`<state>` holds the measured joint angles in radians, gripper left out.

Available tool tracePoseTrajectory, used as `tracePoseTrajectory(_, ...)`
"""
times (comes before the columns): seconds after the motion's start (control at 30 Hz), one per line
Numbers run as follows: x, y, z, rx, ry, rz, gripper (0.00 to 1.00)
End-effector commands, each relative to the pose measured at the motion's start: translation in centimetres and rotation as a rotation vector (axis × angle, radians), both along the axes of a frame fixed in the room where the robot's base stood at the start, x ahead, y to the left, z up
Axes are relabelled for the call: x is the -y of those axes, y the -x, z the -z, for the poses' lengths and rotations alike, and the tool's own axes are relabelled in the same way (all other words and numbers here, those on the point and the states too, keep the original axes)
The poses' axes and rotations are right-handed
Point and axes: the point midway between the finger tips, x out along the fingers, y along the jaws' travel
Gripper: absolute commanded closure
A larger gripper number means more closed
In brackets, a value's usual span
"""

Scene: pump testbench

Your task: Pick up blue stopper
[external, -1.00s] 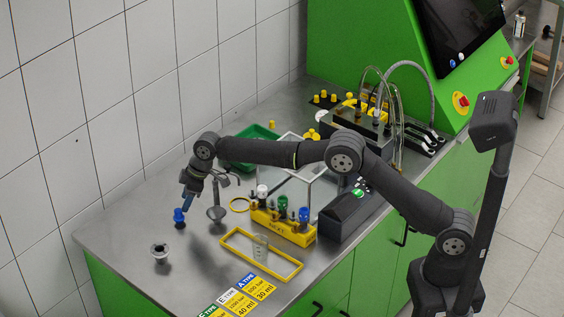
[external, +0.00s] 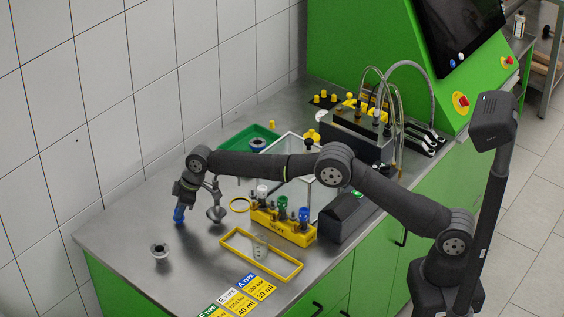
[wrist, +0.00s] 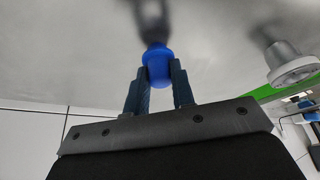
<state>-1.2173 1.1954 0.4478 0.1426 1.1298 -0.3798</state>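The blue stopper (external: 179,215) stands on the steel worktop at the left, and in the wrist view the blue stopper (wrist: 158,66) sits between my two fingertips. My gripper (external: 181,206) is lowered over it from above. In the wrist view my gripper (wrist: 159,78) has one finger on each side of the stopper, with the tips very close to its sides. I cannot tell whether the fingers press on it or a thin gap is left. The stopper's upper part is partly hidden by my fingers in the external view.
A grey metal funnel-like part (external: 216,213) stands just right of my gripper. A small flanged metal piece (external: 160,251) is in front. A yellow frame (external: 232,243), a yellow rack (external: 297,237) and a green tray (external: 232,146) lie further off. The worktop's left is clear.

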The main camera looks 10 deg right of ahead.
Motion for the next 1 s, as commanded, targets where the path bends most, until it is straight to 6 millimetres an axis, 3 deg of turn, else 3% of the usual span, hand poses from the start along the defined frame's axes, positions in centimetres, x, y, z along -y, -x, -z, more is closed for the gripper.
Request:
tracePoseTrajectory(0.1,0.0,0.0,0.0,0.0,0.0,0.0,0.99)
tracePoseTrajectory(0.43,0.0,0.0,-0.9,0.0,-0.001,0.0,0.99)
tracePoseTrajectory(0.8,0.0,0.0,-8.0,0.001,-0.002,-0.001,0.99)
tracePoseTrajectory(1.0,0.0,0.0,-9.8,0.0,0.0,0.0,0.99)
